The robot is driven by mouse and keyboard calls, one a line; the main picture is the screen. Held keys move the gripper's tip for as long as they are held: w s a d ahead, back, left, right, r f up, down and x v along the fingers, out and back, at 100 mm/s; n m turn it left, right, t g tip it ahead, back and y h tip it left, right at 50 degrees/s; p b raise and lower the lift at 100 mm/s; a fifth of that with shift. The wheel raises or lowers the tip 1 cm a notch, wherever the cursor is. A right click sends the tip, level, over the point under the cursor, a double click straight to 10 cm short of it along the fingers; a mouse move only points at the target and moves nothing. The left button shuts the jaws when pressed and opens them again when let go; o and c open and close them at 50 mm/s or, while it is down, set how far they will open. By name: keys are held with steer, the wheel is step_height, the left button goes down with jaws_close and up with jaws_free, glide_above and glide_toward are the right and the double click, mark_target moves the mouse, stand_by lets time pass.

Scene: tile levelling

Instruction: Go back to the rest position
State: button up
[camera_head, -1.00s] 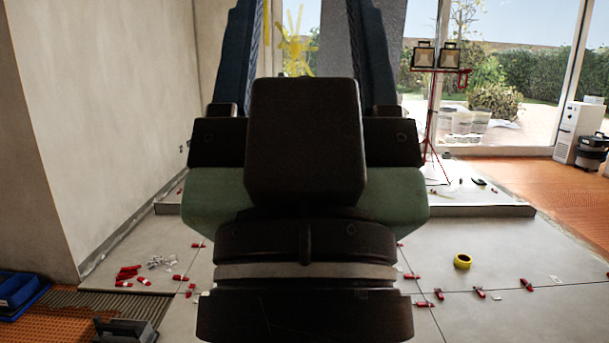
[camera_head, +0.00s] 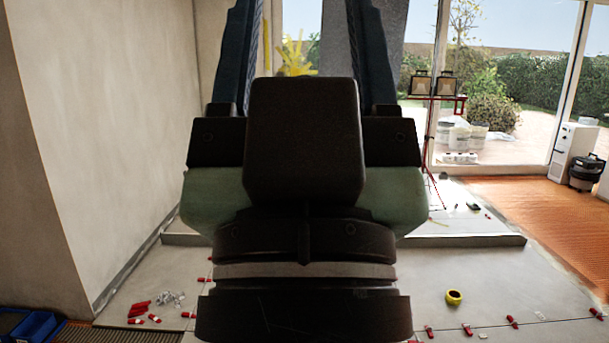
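My gripper (camera_head: 302,45) fills the middle of the head view, pointing up and away from me. Its two blue-grey fingers stand wide apart on either side of the dark wrist housing. The gap between them shows only background, with yellow marks and a window behind. The fingertips run to or past the top edge. Nothing is seen held. My wrist hides the middle of the floor.
Red clips (camera_head: 139,307) and small pale pieces (camera_head: 170,298) lie on the grey tiles at left. A yellow tape roll (camera_head: 453,297) and several red clips lie at right. A floodlight stand (camera_head: 431,140), a blue bin (camera_head: 30,325) and a vacuum (camera_head: 586,172) stand around.

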step_height(320, 180, up, 17)
steer(key=p, duration=1.5)
steer(key=shift+r, duration=0.2)
